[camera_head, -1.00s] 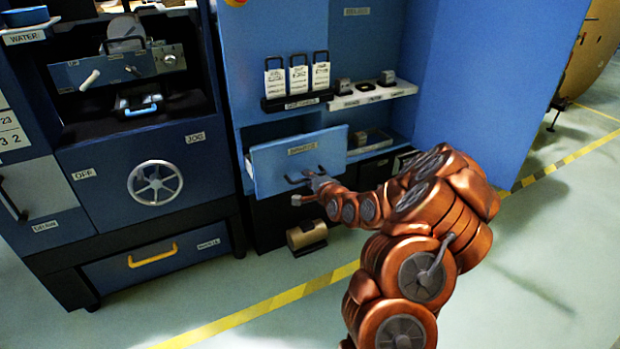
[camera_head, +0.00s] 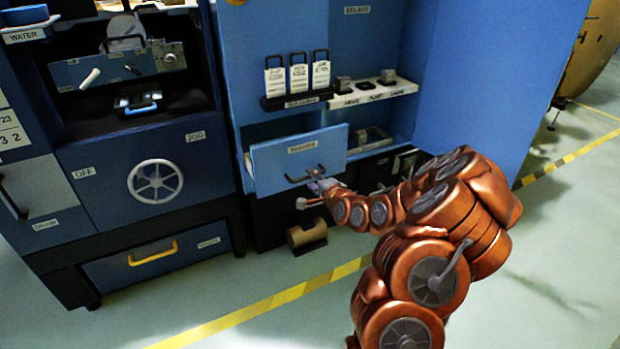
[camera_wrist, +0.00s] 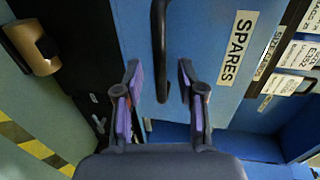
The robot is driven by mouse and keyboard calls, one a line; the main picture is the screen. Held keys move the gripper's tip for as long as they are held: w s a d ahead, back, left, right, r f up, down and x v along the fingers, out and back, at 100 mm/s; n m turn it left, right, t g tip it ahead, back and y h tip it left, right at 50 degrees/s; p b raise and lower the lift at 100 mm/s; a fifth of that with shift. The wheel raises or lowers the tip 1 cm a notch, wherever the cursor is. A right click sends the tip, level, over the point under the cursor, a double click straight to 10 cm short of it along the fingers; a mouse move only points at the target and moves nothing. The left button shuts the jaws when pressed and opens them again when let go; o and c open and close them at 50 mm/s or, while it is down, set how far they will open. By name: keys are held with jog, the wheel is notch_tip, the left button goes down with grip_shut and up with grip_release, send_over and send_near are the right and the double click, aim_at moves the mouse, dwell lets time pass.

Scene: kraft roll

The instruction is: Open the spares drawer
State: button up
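The spares drawer (camera_head: 270,170) is a blue box front in the blue cabinet. It stands out from the cabinet, with its open top showing behind the front. The front carries a white SPARES label (camera_wrist: 236,48) and a black bar handle (camera_wrist: 159,45). My gripper (camera_head: 313,194) is just below and in front of the handle in the head view. In the wrist view my gripper (camera_wrist: 160,92) has its two fingers spread wide, with the handle's near end between or just beyond them. Neither finger visibly touches the handle. The drawer's inside is mostly hidden.
A brass-coloured roll (camera_head: 307,234) sits low below the drawer. Hanging tags (camera_head: 299,77) and a white-edged shelf (camera_head: 373,94) are above it. A machine with a handwheel (camera_head: 155,181) stands left. The floor in front is clear, with a yellow line (camera_head: 270,303).

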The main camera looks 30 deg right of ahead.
jog(key=shift+v, duration=2.2)
jog(key=s+a+r+n+g+y+p, duration=0.2)
jog(key=s+a+r+n+g+p, duration=0.25)
jog(key=a+r+p, duration=0.3)
jog(key=s+a+r+n+g+y+p, duration=0.1)
jog(key=s+a+r+n+g+p, duration=0.2)
jog(key=a+r+n+p, duration=0.5)
jog(key=s+a+r+n+g+p, duration=0.2)
jog(key=s+r+p, duration=0.4)
jog(key=s+r, duration=0.3)
jog(key=s+a+r+n+g+h+p, duration=0.1)
jog(key=s+a+r+g+p, duration=0.3)
jog(key=s, duration=0.9)
jog(key=s+a+r+n+g+p, duration=0.3)
jog(key=s+r+p, duration=0.6)
jog(key=r, duration=0.5)
jog(key=shift+s+a+r+g+h, duration=0.25)
jog(key=shift+s+a+g, duration=0.2)
jog(key=shift+s+a, duration=0.55)
jog(key=shift+s+n, duration=0.1)
jog(key=shift+n, duration=0.25)
